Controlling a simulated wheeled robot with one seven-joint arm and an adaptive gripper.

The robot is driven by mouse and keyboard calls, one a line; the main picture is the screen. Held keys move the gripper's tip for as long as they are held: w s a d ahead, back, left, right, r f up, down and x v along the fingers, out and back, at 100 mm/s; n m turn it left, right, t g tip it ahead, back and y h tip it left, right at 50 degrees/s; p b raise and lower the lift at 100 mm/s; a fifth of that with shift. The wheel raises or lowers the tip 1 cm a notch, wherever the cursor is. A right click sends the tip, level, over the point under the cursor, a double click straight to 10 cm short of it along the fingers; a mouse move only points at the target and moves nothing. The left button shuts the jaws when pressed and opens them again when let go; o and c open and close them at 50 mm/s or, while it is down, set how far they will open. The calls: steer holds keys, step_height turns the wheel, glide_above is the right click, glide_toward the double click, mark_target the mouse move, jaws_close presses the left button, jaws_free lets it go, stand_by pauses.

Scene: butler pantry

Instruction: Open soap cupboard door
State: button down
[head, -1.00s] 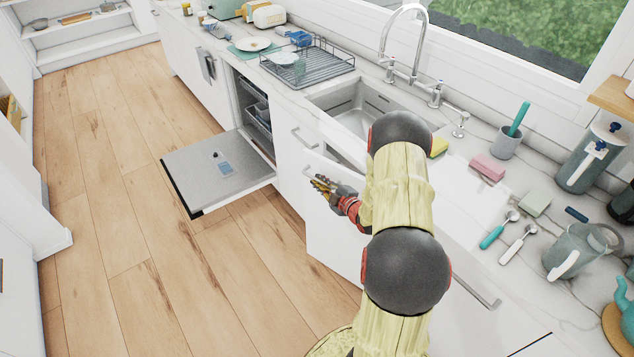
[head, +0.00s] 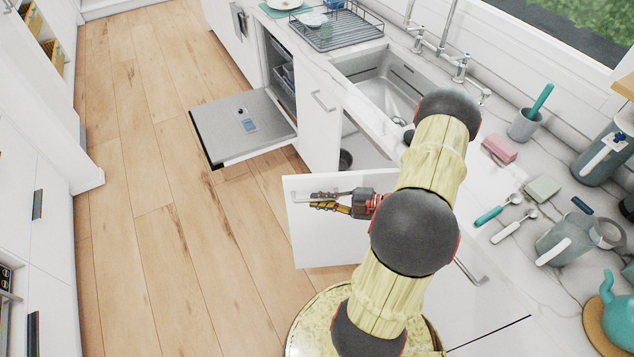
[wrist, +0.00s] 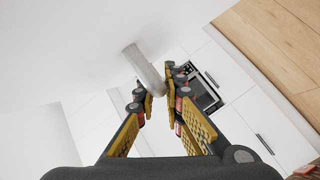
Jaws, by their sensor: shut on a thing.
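The soap cupboard door (head: 318,237) is a white panel below the sink, and it stands swung out from the cabinet front. My gripper (head: 328,202) is at the bar handle (head: 310,195) near the door's upper edge and is shut on it. In the wrist view the grey handle (wrist: 146,70) runs between the two yellow-padded fingers of my gripper (wrist: 157,95). Behind the door the cupboard interior (head: 365,150) shows, with a dark round item (head: 345,160) inside. My arm hides part of the opening.
The dishwasher door (head: 243,125) hangs open and flat, to the left beyond the cupboard. The wooden floor (head: 180,240) in front is clear. The counter (head: 480,240) on the right carries spoons, a jug (head: 570,240) and a teal teapot (head: 612,305).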

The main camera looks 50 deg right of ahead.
steer(key=shift+n+g+y, duration=0.6)
steer(key=shift+n+y, duration=0.2)
steer(key=shift+y, duration=0.1)
steer(key=shift+s+a+p, duration=0.15)
steer(key=shift+s+a, duration=0.35)
steer(key=shift+s, duration=0.4)
steer(key=shift+s+a+p, duration=0.15)
steer(key=shift+s+a, duration=0.3)
steer(key=shift+s, duration=0.45)
steer(key=c, duration=1.9)
jaws_free()
steer(key=shift+r, duration=0.1)
step_height(320, 180, up, 10)
steer(key=shift+w, duration=0.1)
steer(key=shift+c, duration=0.4)
